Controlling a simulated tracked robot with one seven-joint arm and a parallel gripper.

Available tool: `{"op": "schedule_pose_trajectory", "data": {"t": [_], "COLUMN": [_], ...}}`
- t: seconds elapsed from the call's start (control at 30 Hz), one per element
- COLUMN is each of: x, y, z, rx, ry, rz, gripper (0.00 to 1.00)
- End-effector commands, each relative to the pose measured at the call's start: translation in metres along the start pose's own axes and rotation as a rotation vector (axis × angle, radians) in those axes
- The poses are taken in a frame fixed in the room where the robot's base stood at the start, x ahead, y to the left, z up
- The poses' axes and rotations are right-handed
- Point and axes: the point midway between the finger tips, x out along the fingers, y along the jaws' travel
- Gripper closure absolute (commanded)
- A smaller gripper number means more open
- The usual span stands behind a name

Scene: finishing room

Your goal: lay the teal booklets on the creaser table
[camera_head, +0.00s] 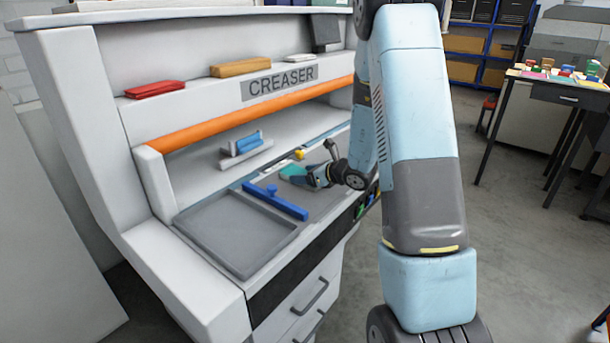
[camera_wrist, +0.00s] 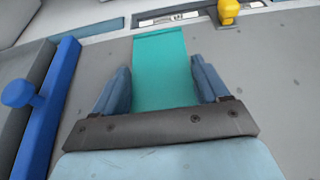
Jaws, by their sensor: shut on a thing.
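A teal booklet (camera_head: 292,171) is at the far part of the creaser table (camera_head: 322,203), a grey work surface. In the wrist view the teal booklet (camera_wrist: 163,70) lies between the fingers and reaches beyond their tips. My gripper (camera_head: 307,178) is shut on it, low over the table; it also shows in the wrist view (camera_wrist: 161,70). I cannot tell whether the booklet touches the surface. Its near end is hidden by my gripper. I make out no other teal booklet for sure.
A blue bar with a knob (camera_head: 275,201) lies left of my gripper, beside a grey tray (camera_head: 236,232). A yellow knob (camera_wrist: 228,10) is near the table's back. A shelf with an orange edge (camera_head: 250,117) overhangs. A side table (camera_head: 555,92) at right holds several colored items.

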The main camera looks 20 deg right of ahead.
Motion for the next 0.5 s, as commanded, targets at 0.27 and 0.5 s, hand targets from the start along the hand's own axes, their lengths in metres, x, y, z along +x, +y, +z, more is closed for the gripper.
{"op": "schedule_pose_trajectory", "data": {"t": [0.27,0.5], "x": [-0.0003,-0.0002], "y": [0.0002,0.0003], "z": [-0.0007,-0.0003], "rx": [0.001,0.000], "ry": [0.002,0.002], "rz": [0.000,0.000], "gripper": [0.13,0.00]}}
